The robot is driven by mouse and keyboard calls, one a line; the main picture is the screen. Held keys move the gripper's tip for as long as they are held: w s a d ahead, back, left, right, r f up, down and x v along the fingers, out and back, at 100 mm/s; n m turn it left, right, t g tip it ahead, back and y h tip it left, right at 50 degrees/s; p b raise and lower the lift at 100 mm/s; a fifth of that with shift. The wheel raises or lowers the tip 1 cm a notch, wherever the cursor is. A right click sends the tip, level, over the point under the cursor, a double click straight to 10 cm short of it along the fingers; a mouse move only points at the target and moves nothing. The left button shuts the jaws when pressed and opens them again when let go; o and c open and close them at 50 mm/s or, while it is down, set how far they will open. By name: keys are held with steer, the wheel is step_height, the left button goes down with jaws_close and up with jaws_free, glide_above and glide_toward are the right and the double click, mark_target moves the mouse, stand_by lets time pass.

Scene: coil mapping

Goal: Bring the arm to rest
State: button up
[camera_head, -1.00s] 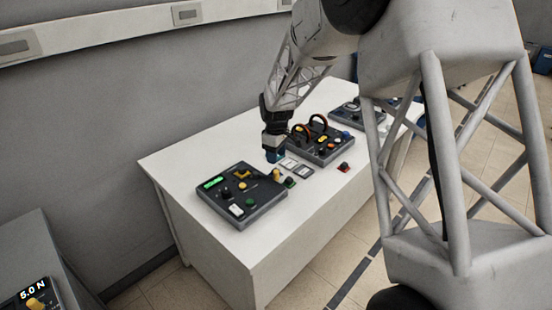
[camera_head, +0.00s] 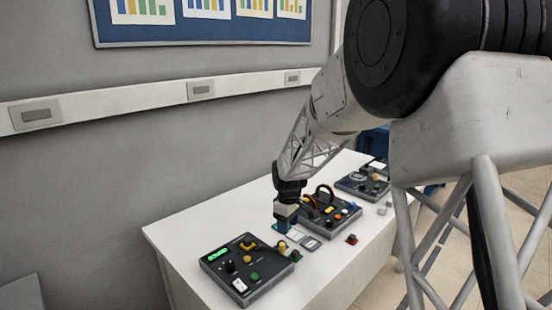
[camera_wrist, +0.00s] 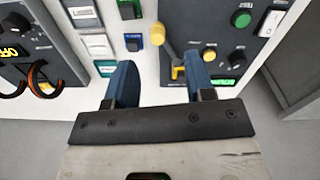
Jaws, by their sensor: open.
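My gripper (camera_head: 284,222) hangs low over the white table (camera_head: 190,226), between two dark control boxes. In the wrist view its two blue fingers (camera_wrist: 160,84) are spread apart with nothing between them. The near control box (camera_head: 247,268) has a green display, a yellow piece and several knobs. The middle control box (camera_head: 330,210) carries dark and orange looped cables. A yellow knob-like piece (camera_wrist: 157,35) stands just beyond the fingers in the wrist view. Whether the fingertips touch the table cannot be told.
White-and-grey switch plates (camera_head: 310,243), a green block (camera_head: 296,255) and a red-based knob (camera_head: 351,239) lie on the table near my gripper. A third control box (camera_head: 362,184) sits at the back. A grey wall with a pale rail (camera_head: 140,106) runs behind.

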steer(key=s+d+r+m+t, duration=0.1)
steer(key=s+d+r+m, duration=0.2)
steer(key=s+d+r, duration=0.55)
steer(key=s+d+r+m, duration=0.1)
steer(key=s+r+m, duration=0.3)
steer(key=s, duration=0.9)
steer(key=s+d+r+m, duration=0.1)
steer(key=s+d+m, duration=0.1)
steer(key=s, duration=0.9)
steer(key=s+d+m+t, duration=0.1)
steer(key=s+d+m, duration=0.1)
steer(key=s, duration=1)
steer(key=shift+s+d+r, duration=0.2)
steer(key=shift+d+r, duration=0.2)
